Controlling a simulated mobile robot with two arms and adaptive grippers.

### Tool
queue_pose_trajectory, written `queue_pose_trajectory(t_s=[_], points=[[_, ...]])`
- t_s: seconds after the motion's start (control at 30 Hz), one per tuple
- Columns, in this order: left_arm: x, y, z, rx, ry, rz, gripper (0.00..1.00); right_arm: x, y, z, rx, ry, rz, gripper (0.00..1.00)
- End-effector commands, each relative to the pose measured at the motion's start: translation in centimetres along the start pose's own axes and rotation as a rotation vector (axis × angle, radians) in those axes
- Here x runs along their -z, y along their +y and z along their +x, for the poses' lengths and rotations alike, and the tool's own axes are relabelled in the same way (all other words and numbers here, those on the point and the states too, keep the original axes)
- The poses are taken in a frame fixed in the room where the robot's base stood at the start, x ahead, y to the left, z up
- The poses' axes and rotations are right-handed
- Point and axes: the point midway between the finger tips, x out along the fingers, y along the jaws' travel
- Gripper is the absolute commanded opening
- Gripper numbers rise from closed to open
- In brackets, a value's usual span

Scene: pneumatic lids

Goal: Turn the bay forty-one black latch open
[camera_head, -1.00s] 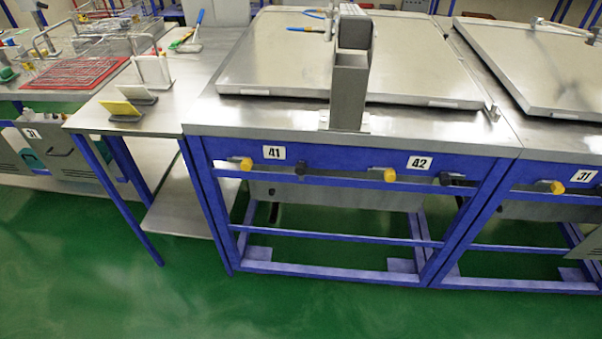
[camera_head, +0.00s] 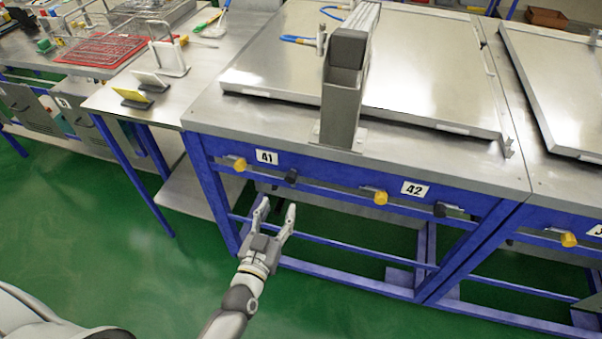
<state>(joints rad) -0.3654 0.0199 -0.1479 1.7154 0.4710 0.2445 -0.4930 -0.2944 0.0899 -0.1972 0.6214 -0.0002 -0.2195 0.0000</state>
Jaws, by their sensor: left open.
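The bay forty-one black latch (camera_head: 291,176) is a small dark knob on the blue front rail, right of the 41 label (camera_head: 266,157). A yellow knob (camera_head: 239,164) sits left of that label. My left gripper (camera_head: 277,208) is open and empty, with its two fingers pointing up toward the rail. It is below and slightly left of the black latch in the picture, apart from it. My right gripper is not in view.
Bay 42 has its own yellow knob (camera_head: 380,197) and black knob (camera_head: 440,209) on the same rail. A grey post (camera_head: 341,100) stands above on the steel bench. A side table (camera_head: 150,112) with small stands is at the left.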

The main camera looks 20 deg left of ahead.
Motion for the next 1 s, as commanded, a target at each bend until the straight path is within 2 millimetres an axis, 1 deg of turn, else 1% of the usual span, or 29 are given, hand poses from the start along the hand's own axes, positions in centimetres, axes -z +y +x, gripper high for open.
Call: queue_pose_trajectory(t_s=[0.03,0.17,0.3,0.5,0.6,0.8,1.0], points=[[0.4,-0.1,0.3,0.002,0.007,0.000,0.49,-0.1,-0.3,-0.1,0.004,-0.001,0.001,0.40],[0.5,-0.1,1.6,0.003,0.010,0.000,0.49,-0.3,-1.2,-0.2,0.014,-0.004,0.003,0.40],[0.5,-0.1,4.0,0.002,0.009,0.000,0.49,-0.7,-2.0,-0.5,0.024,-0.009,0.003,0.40],[0.4,-0.1,7.5,0.001,0.007,0.000,0.49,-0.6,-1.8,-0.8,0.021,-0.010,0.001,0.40],[0.3,-0.1,8.9,0.001,0.006,0.001,0.49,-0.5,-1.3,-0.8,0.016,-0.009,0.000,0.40],[0.3,-0.1,10.5,0.001,0.006,0.000,0.49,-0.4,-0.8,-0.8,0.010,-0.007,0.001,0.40],[0.2,-0.1,10.8,0.001,0.004,0.000,0.49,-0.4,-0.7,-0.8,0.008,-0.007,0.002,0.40]])
